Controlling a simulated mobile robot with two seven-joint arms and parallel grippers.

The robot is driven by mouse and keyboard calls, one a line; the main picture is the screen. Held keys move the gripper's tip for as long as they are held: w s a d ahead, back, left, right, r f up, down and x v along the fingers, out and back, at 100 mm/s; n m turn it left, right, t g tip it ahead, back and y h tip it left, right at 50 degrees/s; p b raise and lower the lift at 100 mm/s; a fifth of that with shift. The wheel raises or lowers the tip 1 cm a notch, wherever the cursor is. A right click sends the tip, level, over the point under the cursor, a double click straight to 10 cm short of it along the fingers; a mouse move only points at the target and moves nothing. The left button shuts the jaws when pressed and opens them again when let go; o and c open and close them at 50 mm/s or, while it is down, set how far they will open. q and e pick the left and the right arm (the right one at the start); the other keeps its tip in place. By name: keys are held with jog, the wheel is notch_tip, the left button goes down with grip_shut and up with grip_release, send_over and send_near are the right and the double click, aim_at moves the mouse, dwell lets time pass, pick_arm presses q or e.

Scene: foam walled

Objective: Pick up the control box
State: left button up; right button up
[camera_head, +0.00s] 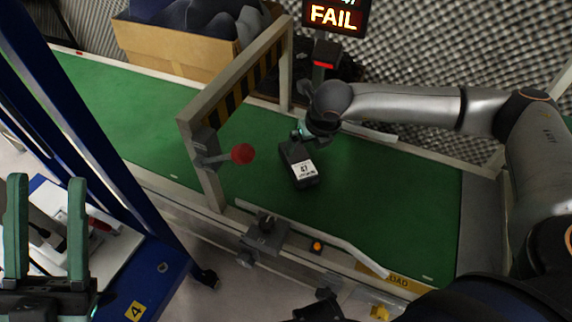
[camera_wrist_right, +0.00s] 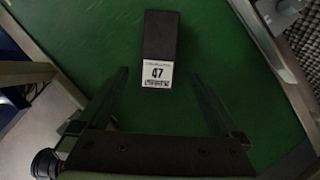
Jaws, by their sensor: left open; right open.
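The control box is a dark box with a white label reading 47 (camera_head: 303,170). It lies on the green conveyor belt (camera_head: 390,190). In the right wrist view the control box (camera_wrist_right: 159,35) lies ahead of my right gripper (camera_wrist_right: 161,76), with its labelled end near the line between the two spread fingertips. My right gripper (camera_head: 296,142) is open and empty, above the far end of the box in the head view; its fingers are partly hidden there. My left gripper (camera_head: 46,182) is open at the lower left, far from the box.
A gate with striped panel (camera_head: 240,88) and red ball-ended lever (camera_head: 242,153) stands left of the box. White guide rails (camera_head: 330,238) edge the belt. A FAIL display (camera_head: 336,16) and cardboard carton (camera_head: 175,50) are behind. A blue-framed cart (camera_head: 160,265) stands lower left.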

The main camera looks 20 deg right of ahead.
aim_at(299, 158)
jog(key=b+x, duration=0.2)
jog(key=x, duration=0.4)
jog(key=shift+f, duration=0.3)
jog(key=b+x, duration=0.2)
jog(key=x, duration=0.3)
jog(key=shift+w+a+f+b, duration=0.15)
jog(key=shift+w+b, duration=0.1)
jog(key=shift+b, duration=0.15)
jog(key=shift+c, duration=0.2)
grip_shut()
